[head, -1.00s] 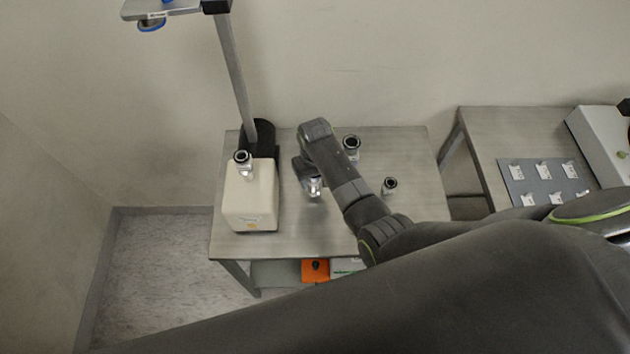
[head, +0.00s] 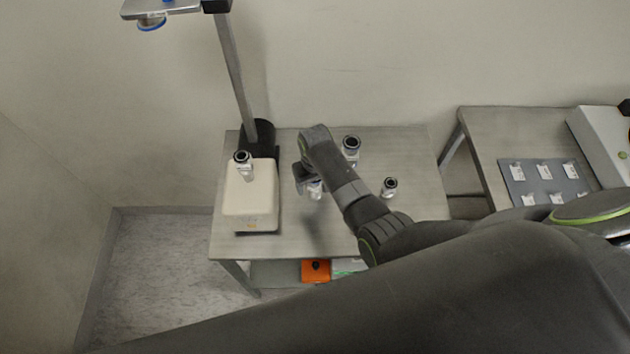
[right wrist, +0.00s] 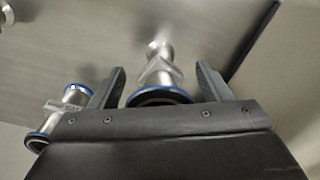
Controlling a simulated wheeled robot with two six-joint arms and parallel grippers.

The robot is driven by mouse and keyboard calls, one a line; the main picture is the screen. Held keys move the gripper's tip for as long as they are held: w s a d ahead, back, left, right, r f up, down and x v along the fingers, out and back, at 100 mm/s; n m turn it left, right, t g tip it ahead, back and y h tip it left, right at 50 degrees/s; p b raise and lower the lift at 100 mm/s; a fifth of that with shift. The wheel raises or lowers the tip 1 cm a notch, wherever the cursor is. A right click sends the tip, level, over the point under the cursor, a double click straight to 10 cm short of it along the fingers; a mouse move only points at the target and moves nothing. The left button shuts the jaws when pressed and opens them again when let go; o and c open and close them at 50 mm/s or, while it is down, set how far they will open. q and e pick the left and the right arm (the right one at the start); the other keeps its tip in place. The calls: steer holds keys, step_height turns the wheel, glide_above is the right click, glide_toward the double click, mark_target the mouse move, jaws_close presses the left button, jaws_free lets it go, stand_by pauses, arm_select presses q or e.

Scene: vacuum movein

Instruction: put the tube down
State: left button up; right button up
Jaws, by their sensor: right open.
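My right gripper (head: 302,184) is over the left-middle part of the table (head: 285,240). In the right wrist view the gripper (right wrist: 161,80) is open, with one finger on each side of a metal tube with a blue-rimmed end (right wrist: 160,92). Gaps show between the tube and both fingers. In the head view only the lower part of this tube (head: 315,190) shows beside the gripper; the wrist hides the rest. Whether its far end touches the table is hard to tell. My left gripper is not in view.
A white box unit (head: 250,195) with a metal fitting on top (head: 243,163) stands to the left. Two other metal fittings stand on the table, one behind (head: 351,147) and one to the right (head: 390,186). The table front is clear.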

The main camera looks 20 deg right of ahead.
step_height(320, 180, up, 12)
steer(key=shift+s+r, duration=0.1)
steer(key=shift+r, duration=0.05)
stand_by(0.5)
stand_by(0.4)
